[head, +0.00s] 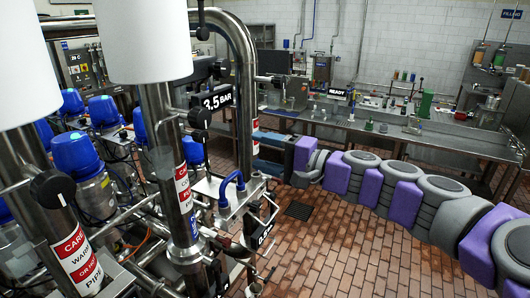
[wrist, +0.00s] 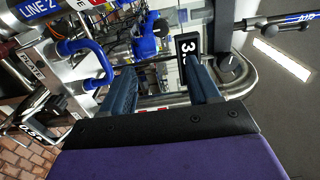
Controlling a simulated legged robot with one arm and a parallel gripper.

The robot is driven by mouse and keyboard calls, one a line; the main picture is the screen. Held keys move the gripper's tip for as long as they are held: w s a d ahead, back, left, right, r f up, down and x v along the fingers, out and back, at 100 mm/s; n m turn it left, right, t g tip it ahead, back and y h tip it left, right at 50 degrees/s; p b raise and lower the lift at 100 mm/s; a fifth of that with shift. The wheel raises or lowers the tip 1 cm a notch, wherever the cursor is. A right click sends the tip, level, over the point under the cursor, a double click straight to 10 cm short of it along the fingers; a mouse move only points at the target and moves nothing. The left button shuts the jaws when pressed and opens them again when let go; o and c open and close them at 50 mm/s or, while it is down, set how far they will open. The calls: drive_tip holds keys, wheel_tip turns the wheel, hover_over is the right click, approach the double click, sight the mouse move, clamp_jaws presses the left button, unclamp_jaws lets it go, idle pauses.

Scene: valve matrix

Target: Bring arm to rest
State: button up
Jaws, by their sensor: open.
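My arm (head: 395,195), in purple and grey segments, stretches across the head view from the lower right to the middle. My gripper (head: 256,152) is at its left end, pointing left towards the pipework. In the wrist view my gripper (wrist: 160,66) has its two dark blue fingers wide apart. Nothing is held between them. A blue curved handle (head: 228,186) on a steel fitting is left of and below the fingers in the head view. The handle also shows left of the fingers in the wrist view (wrist: 98,68), apart from them.
A steel pipe with a red and white label (head: 182,185) stands at left, near several blue-topped valves (head: 75,153). A tall bent pipe (head: 245,90) rises behind the gripper. A steel counter (head: 430,143) runs along the back. The brick floor (head: 330,240) is open in front.

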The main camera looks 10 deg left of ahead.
drive_tip(key=s+f+n+g+h+b, duration=0.2)
drive_tip(key=s+f+n+g+h, duration=0.1)
drive_tip(key=s+f, duration=0.6)
drive_tip(key=s+f+n+g+h+b, duration=0.1)
drive_tip(key=s+f+n+g+h, duration=0.4)
drive_tip(key=s, duration=0.6)
drive_tip(key=s+d+f+m+h+b, duration=0.2)
drive_tip(key=s+d+f+h, duration=0.6)
drive_tip(key=s+d+f, duration=0.8)
drive_tip(key=d+f+m, duration=0.1)
drive_tip(key=d, duration=0.3)
drive_tip(key=shift+s+f+g+h+b, duration=0.15)
drive_tip(key=shift+s+g+h+b, duration=0.15)
drive_tip(key=shift+g+b, duration=0.1)
